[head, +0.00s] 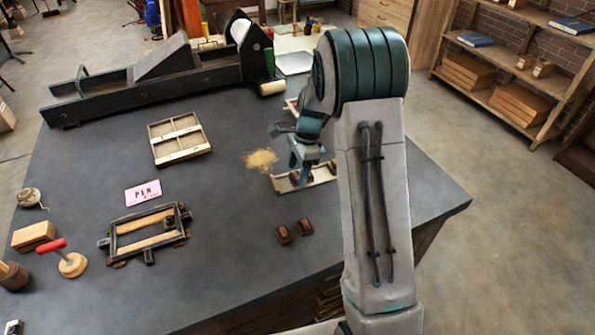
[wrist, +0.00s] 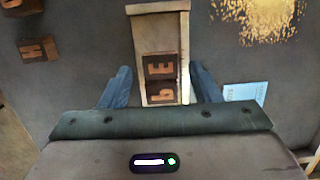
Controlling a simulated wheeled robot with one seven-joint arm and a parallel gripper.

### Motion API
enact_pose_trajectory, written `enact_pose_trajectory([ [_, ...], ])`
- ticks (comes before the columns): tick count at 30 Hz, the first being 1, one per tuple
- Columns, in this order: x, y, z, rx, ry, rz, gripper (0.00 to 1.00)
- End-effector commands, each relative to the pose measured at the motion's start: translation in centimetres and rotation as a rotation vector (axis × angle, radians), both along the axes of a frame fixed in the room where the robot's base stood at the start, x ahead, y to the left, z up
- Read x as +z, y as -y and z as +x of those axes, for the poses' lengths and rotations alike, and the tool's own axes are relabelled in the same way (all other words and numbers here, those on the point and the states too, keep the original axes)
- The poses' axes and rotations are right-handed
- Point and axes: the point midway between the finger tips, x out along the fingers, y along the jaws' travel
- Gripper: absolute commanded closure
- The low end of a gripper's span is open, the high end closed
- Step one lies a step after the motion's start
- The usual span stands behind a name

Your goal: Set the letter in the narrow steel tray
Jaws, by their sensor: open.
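The narrow tray (head: 323,176) looks pale and cream-coloured and lies on the dark table under my gripper. In the wrist view the tray (wrist: 160,32) holds two brown letter blocks (wrist: 161,66) one behind the other at its near end, with its far part empty. My gripper (head: 300,167) is open, with one blue finger on each side of the tray and nothing seen held. Two loose brown letter blocks (head: 283,235) (head: 305,227) lie on the table in front of the tray. One of them shows at the upper left in the wrist view (wrist: 38,49).
A pink card reading PEN (head: 143,192) lies left of centre, near a dark wooden frame (head: 148,250). A pale compartment tray (head: 180,153) and a sawdust pile (head: 261,159) lie behind. A long press (head: 150,85) fills the back. The table between frame and loose letters is clear.

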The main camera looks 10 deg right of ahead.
Motion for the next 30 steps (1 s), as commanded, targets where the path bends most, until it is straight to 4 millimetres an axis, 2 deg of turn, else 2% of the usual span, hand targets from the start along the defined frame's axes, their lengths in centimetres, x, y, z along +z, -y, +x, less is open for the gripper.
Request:
enact_pose_trajectory([
  [6, 4.6, 1.0, 0.2, 0.001, 0.008, -0.002, 0.43],
  [12, 8.4, 1.7, 0.3, -0.001, 0.004, 0.0, 0.43],
  [20, 10.9, 2.1, -0.1, 0.018, 0.009, -0.003, 0.43],
  [23, 12.2, 1.8, -1.5, 0.088, 0.04, -0.01, 0.43],
  [25, 13.4, 1.5, -3.2, 0.171, 0.075, -0.02, 0.43],
  [30, 16.1, 0.8, -8.7, 0.443, 0.176, -0.065, 0.43],
])
